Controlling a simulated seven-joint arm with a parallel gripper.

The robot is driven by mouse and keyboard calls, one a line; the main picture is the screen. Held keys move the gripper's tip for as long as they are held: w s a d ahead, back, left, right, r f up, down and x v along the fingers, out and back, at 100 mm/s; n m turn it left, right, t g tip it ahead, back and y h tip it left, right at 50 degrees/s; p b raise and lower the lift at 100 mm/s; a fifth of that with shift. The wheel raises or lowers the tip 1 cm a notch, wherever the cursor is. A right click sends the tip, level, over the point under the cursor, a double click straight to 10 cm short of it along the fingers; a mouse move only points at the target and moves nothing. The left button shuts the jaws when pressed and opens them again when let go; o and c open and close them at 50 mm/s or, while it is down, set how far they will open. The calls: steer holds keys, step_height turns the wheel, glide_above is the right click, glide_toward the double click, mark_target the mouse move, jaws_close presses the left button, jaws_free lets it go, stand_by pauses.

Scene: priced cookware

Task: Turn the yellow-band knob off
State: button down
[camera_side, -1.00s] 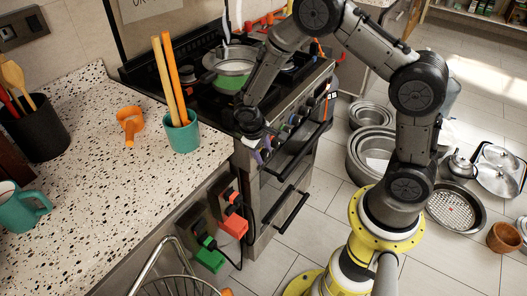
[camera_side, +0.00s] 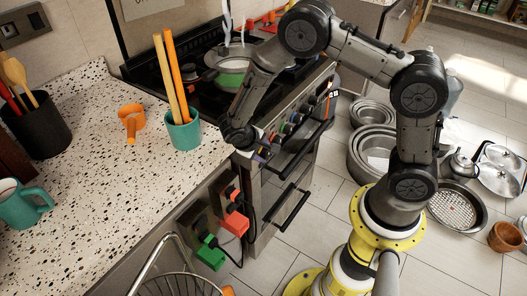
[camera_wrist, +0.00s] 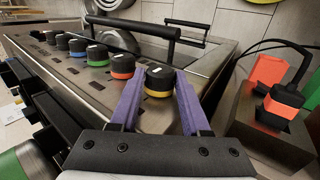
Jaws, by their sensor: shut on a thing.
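The yellow-band knob (camera_wrist: 159,82) is black with a yellow ring and a white mark on top. It sits on the stove's front panel, at the end of the knob row. My gripper (camera_wrist: 159,92) has its two purple fingers on either side of this knob and is shut on it. In the side view my gripper (camera_side: 262,153) is at the near end of the stove front. I cannot make out the yellow-band knob there.
Beside it in the wrist view are a red-orange-band knob (camera_wrist: 121,65), a green-band knob (camera_wrist: 97,55) and a blue-band knob (camera_wrist: 77,48). A black handle bar (camera_wrist: 133,27) runs close by. The speckled counter (camera_side: 100,200) adjoins the stove; a teal cup (camera_side: 183,132) stands near its edge.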

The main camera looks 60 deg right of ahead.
steer(key=shift+c, duration=1.9)
jaws_free()
steer(key=v, duration=1.4)
